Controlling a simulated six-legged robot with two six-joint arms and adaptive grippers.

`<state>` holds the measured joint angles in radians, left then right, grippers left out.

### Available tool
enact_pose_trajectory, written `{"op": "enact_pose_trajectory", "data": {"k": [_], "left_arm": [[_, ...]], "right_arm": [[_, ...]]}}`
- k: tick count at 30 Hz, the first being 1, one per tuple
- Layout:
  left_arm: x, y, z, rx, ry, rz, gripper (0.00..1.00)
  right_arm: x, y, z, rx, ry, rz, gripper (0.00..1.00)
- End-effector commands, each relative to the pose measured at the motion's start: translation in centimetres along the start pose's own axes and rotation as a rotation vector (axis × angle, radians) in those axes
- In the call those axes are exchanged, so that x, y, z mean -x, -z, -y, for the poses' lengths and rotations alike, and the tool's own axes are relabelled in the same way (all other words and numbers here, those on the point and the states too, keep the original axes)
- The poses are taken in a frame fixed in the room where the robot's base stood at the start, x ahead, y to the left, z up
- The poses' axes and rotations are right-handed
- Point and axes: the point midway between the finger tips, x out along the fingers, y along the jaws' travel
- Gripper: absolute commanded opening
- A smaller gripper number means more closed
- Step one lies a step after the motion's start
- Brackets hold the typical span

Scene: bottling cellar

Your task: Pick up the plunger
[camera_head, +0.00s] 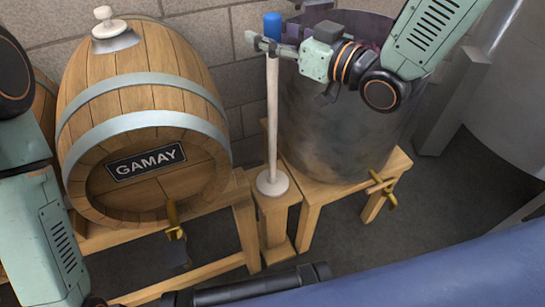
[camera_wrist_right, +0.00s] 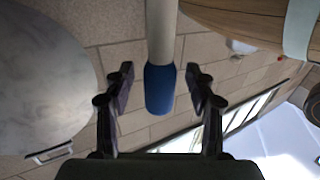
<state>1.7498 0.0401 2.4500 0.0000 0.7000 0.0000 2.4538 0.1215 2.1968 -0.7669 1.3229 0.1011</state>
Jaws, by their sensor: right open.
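The plunger is a pale pole (camera_head: 272,120) with a blue grip at its top and a round pale disc at its foot. It stands upright on a small wooden stand (camera_head: 277,222) between the barrel and the metal vat. My right gripper (camera_head: 267,45) is near the top of the pole, just below the blue grip in the head view. In the right wrist view the open fingers (camera_wrist_right: 161,87) are on either side of the blue grip (camera_wrist_right: 160,90), with gaps on both sides. My left gripper is not in view; only parts of its arm show at the left.
A wooden barrel (camera_head: 150,100) labelled GAMAY, with a pale stopper (camera_head: 113,35) on top and a tap (camera_head: 175,222), is close on the left. A metal vat (camera_head: 335,130) on a wooden stand is close on the right. Bare floor lies right of the vat's stand.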

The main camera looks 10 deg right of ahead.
Motion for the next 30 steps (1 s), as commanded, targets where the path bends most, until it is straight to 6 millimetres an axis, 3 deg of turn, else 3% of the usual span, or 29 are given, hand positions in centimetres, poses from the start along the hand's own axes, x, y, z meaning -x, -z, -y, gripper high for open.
{"op": "enact_pose_trajectory", "data": {"k": [3, 22, 30], "left_arm": [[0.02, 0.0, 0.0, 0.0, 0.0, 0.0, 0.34], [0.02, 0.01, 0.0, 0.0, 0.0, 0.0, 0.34], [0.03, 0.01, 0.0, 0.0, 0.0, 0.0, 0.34]], "right_arm": [[0.01, 0.0, 0.0, 0.0, 0.0, 0.0, 0.55], [0.04, -0.02, 0.01, 0.001, 0.0, 0.001, 0.01], [0.01, 0.11, -0.02, 0.002, 0.0, -0.002, 0.0]]}}
